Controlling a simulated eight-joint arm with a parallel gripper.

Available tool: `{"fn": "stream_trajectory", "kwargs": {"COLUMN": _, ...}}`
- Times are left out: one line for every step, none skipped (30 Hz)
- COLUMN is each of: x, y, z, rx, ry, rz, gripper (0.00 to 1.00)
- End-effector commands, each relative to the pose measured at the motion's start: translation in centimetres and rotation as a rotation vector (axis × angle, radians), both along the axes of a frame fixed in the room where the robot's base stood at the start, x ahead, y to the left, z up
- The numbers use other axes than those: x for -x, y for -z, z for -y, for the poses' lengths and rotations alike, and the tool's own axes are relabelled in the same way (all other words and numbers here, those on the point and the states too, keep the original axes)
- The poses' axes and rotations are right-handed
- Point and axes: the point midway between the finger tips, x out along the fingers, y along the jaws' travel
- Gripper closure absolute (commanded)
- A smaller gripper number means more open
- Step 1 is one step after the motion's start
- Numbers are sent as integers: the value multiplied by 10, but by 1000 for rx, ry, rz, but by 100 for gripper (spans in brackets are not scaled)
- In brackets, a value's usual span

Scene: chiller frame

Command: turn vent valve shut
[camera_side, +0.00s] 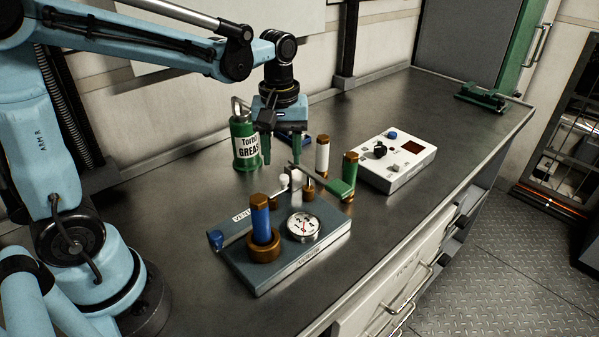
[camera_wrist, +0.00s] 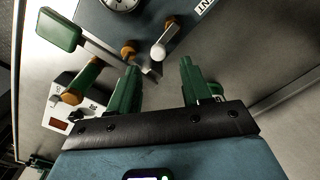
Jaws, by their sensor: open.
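The grey-blue valve block (camera_side: 275,262) stands on the bench, with a label reading "VENT" in part (camera_side: 241,215) along its back edge. A small white-knobbed handle (camera_side: 284,180) rises near its far end; it also shows in the wrist view (camera_wrist: 158,51), beyond the gap between my fingers. A flat metal lever with a green grip (camera_side: 340,189) lies beside it, its grip clear in the wrist view (camera_wrist: 59,29). I cannot tell for sure which handle is the vent valve's. My gripper (camera_side: 283,163) is open and empty, fingers down, above the block's far end.
A pressure gauge (camera_side: 303,227) and a blue post in a bronze ring (camera_side: 261,218) are on the block. A green grease can (camera_side: 245,145) stands behind, left of my gripper. White (camera_side: 322,157) and green brown-capped posts (camera_side: 350,169) and a control box (camera_side: 397,161) stand right. The far right bench is mostly clear.

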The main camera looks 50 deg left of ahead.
Motion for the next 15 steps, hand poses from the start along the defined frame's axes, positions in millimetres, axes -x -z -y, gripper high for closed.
{"fn": "stream_trajectory", "kwargs": {"x": 0, "y": -9, "z": 0, "rx": 0, "ry": 0, "rz": 0, "gripper": 52}}
{"fn": "stream_trajectory", "kwargs": {"x": 0, "y": -14, "z": 0, "rx": 0, "ry": 0, "rz": 0, "gripper": 52}}
{"fn": "stream_trajectory", "kwargs": {"x": 0, "y": -21, "z": 0, "rx": 0, "ry": -1, "rz": 0, "gripper": 52}}
{"fn": "stream_trajectory", "kwargs": {"x": 0, "y": -26, "z": 0, "rx": -1, "ry": -1, "rz": -1, "gripper": 52}}
{"fn": "stream_trajectory", "kwargs": {"x": 0, "y": -31, "z": 0, "rx": -1, "ry": -1, "rz": -1, "gripper": 52}}
{"fn": "stream_trajectory", "kwargs": {"x": 0, "y": -37, "z": 0, "rx": -1, "ry": -1, "rz": -1, "gripper": 52}}
{"fn": "stream_trajectory", "kwargs": {"x": 0, "y": -42, "z": 0, "rx": -1, "ry": -1, "rz": -1, "gripper": 52}}
{"fn": "stream_trajectory", "kwargs": {"x": 0, "y": -46, "z": 0, "rx": -1, "ry": -1, "rz": -1, "gripper": 52}}
{"fn": "stream_trajectory", "kwargs": {"x": 0, "y": -51, "z": 0, "rx": -1, "ry": -1, "rz": -1, "gripper": 52}}
{"fn": "stream_trajectory", "kwargs": {"x": 0, "y": -55, "z": 0, "rx": -1, "ry": -1, "rz": -1, "gripper": 52}}
{"fn": "stream_trajectory", "kwargs": {"x": 0, "y": -58, "z": 0, "rx": -1, "ry": -1, "rz": -1, "gripper": 52}}
{"fn": "stream_trajectory", "kwargs": {"x": 0, "y": -62, "z": 0, "rx": -1, "ry": -1, "rz": -1, "gripper": 52}}
{"fn": "stream_trajectory", "kwargs": {"x": 0, "y": -64, "z": -1, "rx": -1, "ry": -2, "rz": -1, "gripper": 52}}
{"fn": "stream_trajectory", "kwargs": {"x": 0, "y": -66, "z": -1, "rx": -1, "ry": -2, "rz": 0, "gripper": 52}}
{"fn": "stream_trajectory", "kwargs": {"x": 0, "y": -69, "z": -1, "rx": -1, "ry": -2, "rz": 0, "gripper": 52}}
